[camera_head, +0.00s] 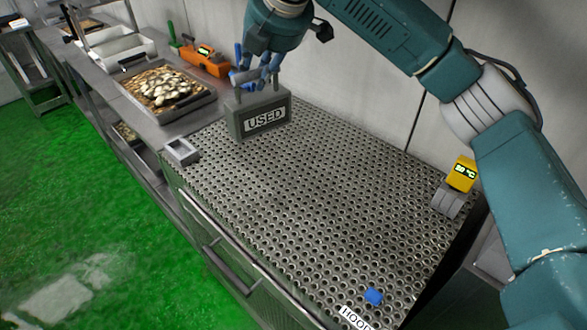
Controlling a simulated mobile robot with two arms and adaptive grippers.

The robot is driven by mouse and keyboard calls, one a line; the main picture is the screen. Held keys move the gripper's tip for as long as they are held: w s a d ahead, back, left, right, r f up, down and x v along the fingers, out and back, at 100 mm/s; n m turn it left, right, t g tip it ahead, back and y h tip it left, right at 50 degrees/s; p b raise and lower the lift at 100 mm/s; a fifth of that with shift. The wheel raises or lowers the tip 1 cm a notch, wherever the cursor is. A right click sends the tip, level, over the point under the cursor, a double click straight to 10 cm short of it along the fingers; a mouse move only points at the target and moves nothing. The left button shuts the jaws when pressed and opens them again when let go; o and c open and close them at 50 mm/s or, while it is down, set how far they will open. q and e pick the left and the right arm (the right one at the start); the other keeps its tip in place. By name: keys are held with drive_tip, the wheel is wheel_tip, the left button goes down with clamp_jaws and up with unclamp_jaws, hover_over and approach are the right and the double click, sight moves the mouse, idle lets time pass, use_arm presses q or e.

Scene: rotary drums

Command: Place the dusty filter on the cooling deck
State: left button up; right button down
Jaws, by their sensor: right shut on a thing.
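The dusty filter (240,122) is a dark grey block with a handle on top and a white label reading "USED". It is upright at the far left part of the cooling deck (330,190), a metal surface full of round holes. My right gripper (262,82) comes down from above with blue fingers and is shut on the filter's handle. The filter's lower edge appears at or just above the deck; I cannot tell whether it touches. My left gripper is not in view.
A small grey square frame (182,151) sits at the deck's left corner. A yellow temperature display (461,174) stands at the right edge, and a blue piece (373,296) lies near the front. A tray of brown and pale pieces (168,88) and an orange device (205,59) are behind left. The deck's middle is clear.

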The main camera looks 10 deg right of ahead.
sight(291, 122)
drive_tip(key=w+d, duration=0.1)
drive_tip(key=w+d+n, duration=0.1)
drive_tip(key=w+d+n+y, duration=0.1)
drive_tip(key=d, duration=0.1)
drive_tip(key=shift+w+d+f+g, duration=0.1)
drive_tip(key=shift+w+f+g, duration=0.05)
drive_tip(key=shift+f+g, duration=0.15)
wheel_tip(291, 122, down, 20)
drive_tip(key=p, duration=0.2)
drive_tip(key=shift+r, duration=0.15)
drive_tip(key=c, duration=1.5)
unclamp_jaws()
drive_tip(key=shift+o, duration=0.2)
drive_tip(key=b+v, duration=0.1)
drive_tip(key=v, duration=1.1)
drive_tip(key=shift+b, duration=0.4)
drive_tip(key=shift+r, duration=0.1)
